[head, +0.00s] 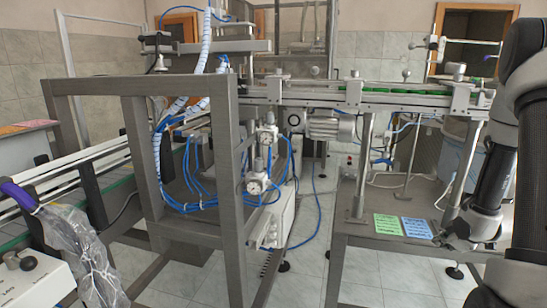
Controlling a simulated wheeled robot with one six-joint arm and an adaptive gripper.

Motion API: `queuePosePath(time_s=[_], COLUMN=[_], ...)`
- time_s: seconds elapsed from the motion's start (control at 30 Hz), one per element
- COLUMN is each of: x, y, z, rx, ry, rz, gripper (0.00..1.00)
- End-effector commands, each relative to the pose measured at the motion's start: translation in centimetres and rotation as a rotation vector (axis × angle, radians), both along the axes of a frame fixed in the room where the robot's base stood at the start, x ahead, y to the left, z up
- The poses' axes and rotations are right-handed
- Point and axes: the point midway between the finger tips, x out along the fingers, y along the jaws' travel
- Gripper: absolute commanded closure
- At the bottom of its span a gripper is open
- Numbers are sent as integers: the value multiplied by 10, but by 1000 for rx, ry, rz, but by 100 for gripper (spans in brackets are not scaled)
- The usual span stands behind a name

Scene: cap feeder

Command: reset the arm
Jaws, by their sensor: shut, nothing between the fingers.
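My arm comes in along the right edge in the head view, dark and close to the camera. My gripper (446,239) is at its lower end, low over the right part of the grey metal table (380,243). It is shut and empty. Its fingertips are near the right edge of a blue card (416,228), and I cannot tell whether they touch the table. A green card (388,225) lies left of the blue one.
A conveyor (370,92) with green parts runs above the table on posts (364,165). A grey frame (133,170) with blue hoses and gauges stands left of centre. A control box (30,275) and plastic-wrapped item (80,250) are at lower left. Tiled floor (310,255) shows between.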

Motion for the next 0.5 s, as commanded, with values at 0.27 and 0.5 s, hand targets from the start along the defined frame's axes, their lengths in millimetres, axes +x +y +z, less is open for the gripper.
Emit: queuePosePath(time_s=[0.27, 0.5], x=[-125, -214], y=[13, 92], z=[84, 179], rx=[123, 255], ry=[452, 592], rz=[-618, -907], gripper=[100, 100])
